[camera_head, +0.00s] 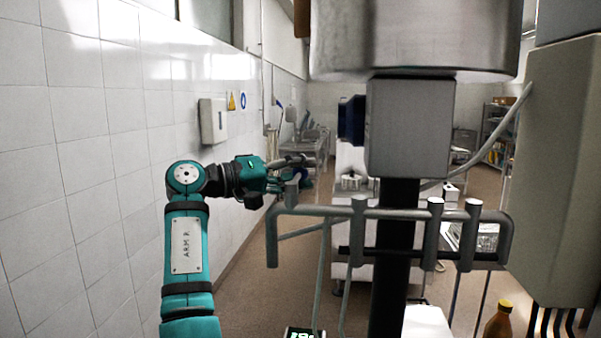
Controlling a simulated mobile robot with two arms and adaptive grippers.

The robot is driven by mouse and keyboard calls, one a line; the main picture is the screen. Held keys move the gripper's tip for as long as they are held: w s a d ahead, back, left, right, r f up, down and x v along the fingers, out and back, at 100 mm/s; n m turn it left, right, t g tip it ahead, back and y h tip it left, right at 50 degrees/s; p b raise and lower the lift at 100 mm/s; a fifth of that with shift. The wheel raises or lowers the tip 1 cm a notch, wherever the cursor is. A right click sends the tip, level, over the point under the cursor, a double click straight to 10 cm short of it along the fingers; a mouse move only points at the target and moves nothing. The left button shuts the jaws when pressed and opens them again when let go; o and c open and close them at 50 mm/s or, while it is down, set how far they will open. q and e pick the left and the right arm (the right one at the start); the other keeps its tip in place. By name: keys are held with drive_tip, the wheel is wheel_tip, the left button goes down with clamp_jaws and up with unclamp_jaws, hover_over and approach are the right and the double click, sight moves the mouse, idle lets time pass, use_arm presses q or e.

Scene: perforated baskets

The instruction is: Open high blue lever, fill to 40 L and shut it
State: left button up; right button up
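A dark blue part (352,119), possibly the high blue lever, sticks out left of a grey box (411,128) below a large metal vessel (415,38). The gripper is left of and lower than this blue part in the picture, apart from it. A small display (299,333) with green digits is cut off at the bottom edge; I cannot read it.
The grey tubular rail (400,213) crosses in front of a dark column. A beige cabinet (555,175) stands at the right, with an amber bottle (498,320) below it. A tiled wall (80,150) bounds the left. Open floor (260,270) shows between wall and rail.

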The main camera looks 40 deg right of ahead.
clamp_jaws()
drive_tip(key=shift+d, duration=0.1)
drive_tip(key=shift+w+d, duration=0.1)
idle(0.3)
